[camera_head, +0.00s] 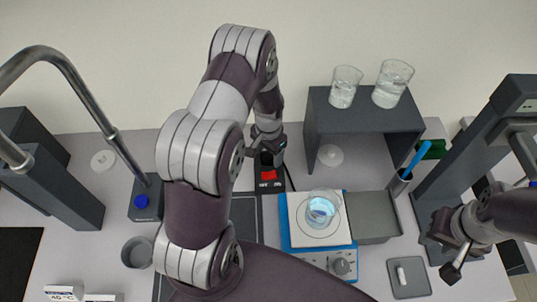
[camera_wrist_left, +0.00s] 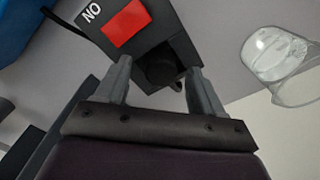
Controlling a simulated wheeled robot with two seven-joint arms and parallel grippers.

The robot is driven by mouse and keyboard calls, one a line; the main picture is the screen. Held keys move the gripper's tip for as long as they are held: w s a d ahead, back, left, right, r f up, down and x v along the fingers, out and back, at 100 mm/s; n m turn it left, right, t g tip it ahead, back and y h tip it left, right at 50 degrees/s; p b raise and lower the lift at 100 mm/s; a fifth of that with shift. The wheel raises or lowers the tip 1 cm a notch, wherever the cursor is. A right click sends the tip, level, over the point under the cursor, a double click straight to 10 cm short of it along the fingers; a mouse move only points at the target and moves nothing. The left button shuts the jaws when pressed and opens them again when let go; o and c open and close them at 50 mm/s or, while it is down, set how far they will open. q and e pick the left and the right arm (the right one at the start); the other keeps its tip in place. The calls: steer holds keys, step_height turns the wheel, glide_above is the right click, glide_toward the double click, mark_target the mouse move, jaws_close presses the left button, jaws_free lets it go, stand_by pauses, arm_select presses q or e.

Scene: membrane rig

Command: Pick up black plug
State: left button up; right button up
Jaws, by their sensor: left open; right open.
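The black plug (camera_wrist_left: 162,68) shows in the left wrist view as a dark round piece at the end of a black switch box (camera_wrist_left: 160,35) with a red rocker switch (camera_wrist_left: 127,22). My left gripper (camera_wrist_left: 158,78) is open, with one finger on each side of the plug. I cannot tell whether the fingers touch it. In the head view my left gripper (camera_head: 268,150) is at the back end of the switch box, by the red switch (camera_head: 269,177), and the plug is hidden there. My right gripper (camera_head: 452,247) is open and empty at the far right.
A blue and white stirrer (camera_head: 318,240) with a beaker (camera_head: 320,209) stands right of the switch box. A dark shelf (camera_head: 365,118) with two glass beakers is close on the right of my left gripper. A grey box (camera_head: 372,217) stands beside the stirrer.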

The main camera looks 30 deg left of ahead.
arm_select(q)
steer(key=shift+w+f, duration=0.1)
steer(key=c, duration=0.4)
steer(key=shift+a, duration=0.1)
jaws_close()
